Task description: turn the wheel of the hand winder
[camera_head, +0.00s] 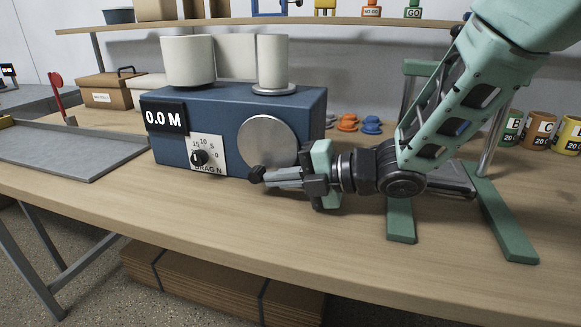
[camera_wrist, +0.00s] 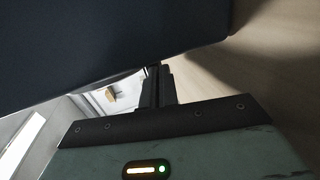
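The hand winder (camera_head: 225,112) is a blue box on the table. It has a 0.0 M display (camera_head: 165,117), a drag dial (camera_head: 200,158) and a round silver wheel (camera_head: 267,142) on its front. My gripper (camera_head: 258,175) is low in front of the wheel, its dark fingertips by the wheel's lower edge. In the wrist view the fingers (camera_wrist: 156,82) look close together, under the dark side of the winder (camera_wrist: 100,40). I cannot tell whether the fingertips touch the wheel, and no handle on it can be made out apart from them.
White rolls (camera_head: 187,62) stand on the winder. A grey tray (camera_head: 70,148) lies to the left. A green-footed stand (camera_head: 505,215) is close to my arm on the right, with labelled cups (camera_head: 537,130) behind. The table front (camera_head: 250,225) is clear.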

